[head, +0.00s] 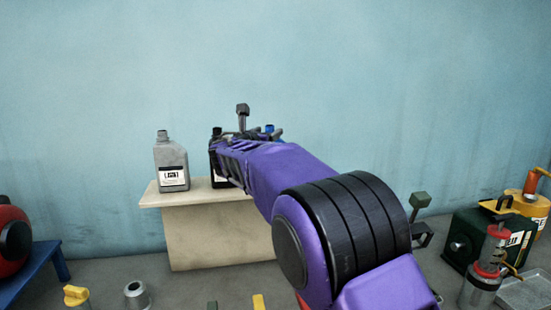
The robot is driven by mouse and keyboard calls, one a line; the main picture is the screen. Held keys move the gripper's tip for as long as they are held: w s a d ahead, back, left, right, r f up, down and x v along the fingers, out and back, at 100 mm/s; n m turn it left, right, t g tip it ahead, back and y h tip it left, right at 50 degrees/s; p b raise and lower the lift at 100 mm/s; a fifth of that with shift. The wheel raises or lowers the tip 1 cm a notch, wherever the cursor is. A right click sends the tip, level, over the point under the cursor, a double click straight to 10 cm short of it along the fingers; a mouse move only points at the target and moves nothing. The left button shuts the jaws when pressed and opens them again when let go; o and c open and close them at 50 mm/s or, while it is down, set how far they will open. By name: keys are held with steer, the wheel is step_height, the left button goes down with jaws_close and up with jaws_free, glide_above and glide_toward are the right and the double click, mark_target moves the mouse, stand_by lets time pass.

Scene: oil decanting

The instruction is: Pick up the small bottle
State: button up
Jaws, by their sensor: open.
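On the pale bench (215,250) stands a grey bottle (171,158) with a dark cap and a white label, upright and clear of my arm. Right of it a black bottle (216,134) is mostly hidden behind my arm; its neck and a strip of its left side show. A small blue thing (269,129) shows behind the end of my arm, too covered to name. My gripper (262,134) is at the far end of my purple arm, over the bench. It is open, but its fingertips are largely hidden, and I cannot tell its distance to the black bottle.
A blue wall stands behind the bench. A red round object (12,240) sits on a blue stand (35,270) at the left. A green box (490,240) and a yellow container (527,207) stand at the right. A yellow-topped item (76,296) and a metal piece (137,295) are in front.

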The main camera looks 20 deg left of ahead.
steer(key=shift+w, duration=0.3)
jaws_close()
stand_by(1.1)
steer(key=shift+r, duration=0.1)
